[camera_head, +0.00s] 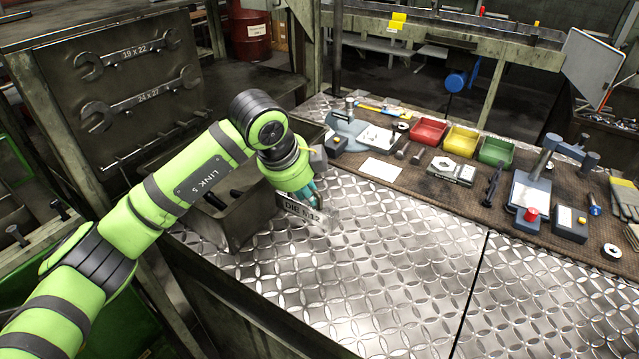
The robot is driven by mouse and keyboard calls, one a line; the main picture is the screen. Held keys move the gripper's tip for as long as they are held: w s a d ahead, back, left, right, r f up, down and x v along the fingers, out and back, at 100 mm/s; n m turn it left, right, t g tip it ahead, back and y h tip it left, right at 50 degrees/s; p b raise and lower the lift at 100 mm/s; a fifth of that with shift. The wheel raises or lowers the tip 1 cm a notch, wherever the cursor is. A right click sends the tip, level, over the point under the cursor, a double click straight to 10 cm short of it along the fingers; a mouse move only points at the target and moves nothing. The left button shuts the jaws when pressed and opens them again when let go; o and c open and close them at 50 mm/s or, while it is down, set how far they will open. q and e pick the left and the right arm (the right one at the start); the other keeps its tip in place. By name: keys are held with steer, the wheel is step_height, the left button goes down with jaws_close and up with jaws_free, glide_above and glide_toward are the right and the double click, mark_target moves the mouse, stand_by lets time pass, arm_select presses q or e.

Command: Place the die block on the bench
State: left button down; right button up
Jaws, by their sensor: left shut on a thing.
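My left gripper (309,193) is shut on the die block (299,209), a small grey block with a dark plate reading "DIE M12". The block is held at the left part of the bench (370,265), which has a shiny patterned metal top. The lower edge of the block appears close to the metal, but I cannot tell whether it touches. The gripper's fingers are partly hidden behind the block and the wrist. My right gripper is not in view.
A metal bin (235,222) stands just left of the block. Red (429,131), yellow (461,140) and green (496,151) trays and several tools lie on a brown mat (400,184) along the back. The metal in front is clear.

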mark_target(302, 205)
arm_select(q)
steer(key=shift+w+a+f, duration=0.2)
steer(key=shift+w, duration=0.25)
steer(key=shift+w+a+f, duration=0.15)
steer(key=shift+w, duration=0.25)
step_height(302, 205, down, 3)
steer(key=shift+r+p, duration=0.2)
steer(key=shift+p, duration=0.85)
steer(key=shift+f, duration=0.65)
steer(key=c, duration=1.6)
jaws_free()
steer(key=shift+s+f, duration=0.1)
steer(key=shift+f, duration=0.25)
steer(key=o, duration=0.4)
steer(key=shift+s+r, duration=0.1)
